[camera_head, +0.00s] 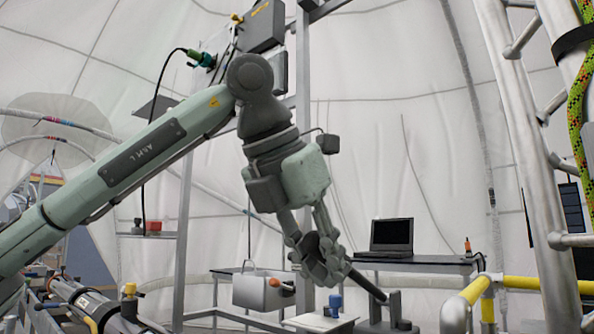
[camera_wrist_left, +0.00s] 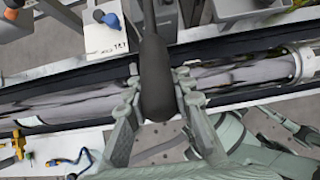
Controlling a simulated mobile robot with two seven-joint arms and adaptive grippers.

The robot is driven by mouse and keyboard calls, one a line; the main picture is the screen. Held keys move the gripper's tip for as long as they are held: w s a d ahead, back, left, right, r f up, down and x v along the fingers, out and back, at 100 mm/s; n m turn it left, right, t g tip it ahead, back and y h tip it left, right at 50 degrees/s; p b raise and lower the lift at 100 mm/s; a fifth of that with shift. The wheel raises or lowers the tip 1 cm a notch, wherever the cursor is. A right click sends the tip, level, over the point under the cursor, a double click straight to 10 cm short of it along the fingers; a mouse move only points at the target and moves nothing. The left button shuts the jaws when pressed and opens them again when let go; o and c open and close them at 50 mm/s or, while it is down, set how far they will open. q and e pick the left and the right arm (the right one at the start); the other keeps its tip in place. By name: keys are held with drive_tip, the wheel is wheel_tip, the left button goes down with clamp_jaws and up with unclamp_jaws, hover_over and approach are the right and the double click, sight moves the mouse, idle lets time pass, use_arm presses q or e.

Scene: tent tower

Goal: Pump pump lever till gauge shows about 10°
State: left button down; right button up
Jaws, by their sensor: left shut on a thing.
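My left gripper (camera_head: 328,268) is at the lower middle of the head view, pointing down. Its fingers are shut around the dark pump lever (camera_head: 366,285), which slants down to the right to a grey pump body (camera_head: 392,312). In the left wrist view the two fingers of the gripper (camera_wrist_left: 157,92) sit on either side of the thick dark grip of the lever (camera_wrist_left: 153,55). I cannot make out a gauge face or a reading in either view. My right gripper is not in view.
A laptop (camera_head: 391,236) stands on a table behind. A blue-topped item (camera_head: 335,302) sits on a white plate near the pump. Metal truss tubes (camera_head: 540,170) and a yellow rail (camera_head: 475,290) stand at the right. A long shiny tube (camera_wrist_left: 70,88) runs below the wrist.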

use_arm(q)
drive_tip(key=shift+w+d+r, duration=0.1)
drive_tip(key=shift+w+r, duration=0.05)
drive_tip(key=shift+r, duration=0.3)
drive_tip(key=shift+f, duration=0.15)
drive_tip(key=shift+s+a+f+b, duration=0.2)
drive_tip(key=shift+s+f+b, duration=0.05)
drive_tip(key=shift+f+b, duration=0.55)
drive_tip(key=shift+s+a+f+b, duration=0.2)
drive_tip(key=shift+s+f+b, duration=0.1)
drive_tip(key=shift+f+b, duration=0.45)
drive_tip(key=shift+s+a+f+b, duration=0.2)
drive_tip(key=shift+s+f+b, duration=0.05)
drive_tip(key=shift+f+b, duration=0.5)
drive_tip(key=shift+f, duration=0.1)
drive_tip(key=shift+s+a+f+b, duration=0.15)
drive_tip(key=shift+s+f+b, duration=0.05)
drive_tip(key=shift+f+b, duration=0.85)
drive_tip(key=shift+s+a+f+b, duration=0.1)
drive_tip(key=shift+s+f+b, duration=0.1)
drive_tip(key=shift+f+b, duration=0.85)
drive_tip(key=shift+f, duration=0.15)
